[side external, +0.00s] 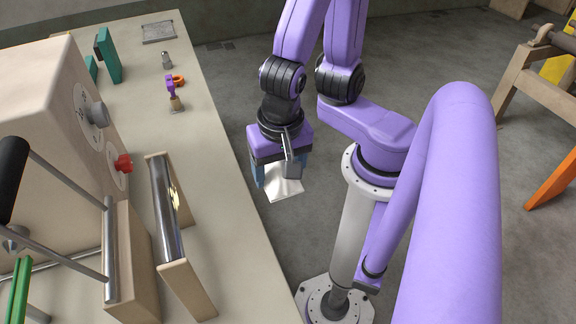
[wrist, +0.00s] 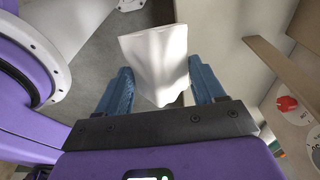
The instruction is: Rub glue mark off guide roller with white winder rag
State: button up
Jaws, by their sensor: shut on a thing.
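The white winder rag (side external: 285,186) hangs as a creased sheet from my gripper (side external: 278,172). In the wrist view the rag (wrist: 157,62) spans the space between the two blue fingers of my gripper (wrist: 163,84), which is shut on it. The guide roller (side external: 163,208) is a shiny metal cylinder between beige end plates on the bench. A yellowish glue mark (side external: 175,198) shows on its right side. My gripper and the rag are to the right of the roller, apart from it, past the bench edge.
The bench (side external: 205,125) carries a beige machine housing (side external: 60,110) with a red knob (side external: 123,163). A second metal roller (side external: 110,250) is left of the guide roller. Small tools stand farther back. A wooden frame (side external: 550,85) stands at the far right.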

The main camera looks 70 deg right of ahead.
jog(key=w+a+r, duration=1.1)
jog(key=a+r, duration=0.3)
jog(key=r, duration=0.3)
notch_tip(320, 180, down, 8)
jog(key=shift+f, duration=0.15)
jog(key=shift+s+a+f, duration=0.15)
jog(key=shift+s+a, duration=0.05)
jog(key=shift+a, duration=0.05)
jog(key=shift+c, duration=0.3)
notch_tip(320, 180, up, 8)
jog(key=shift+w+d, duration=0.25)
dwell(1.1)
jog(key=shift+r, duration=0.2)
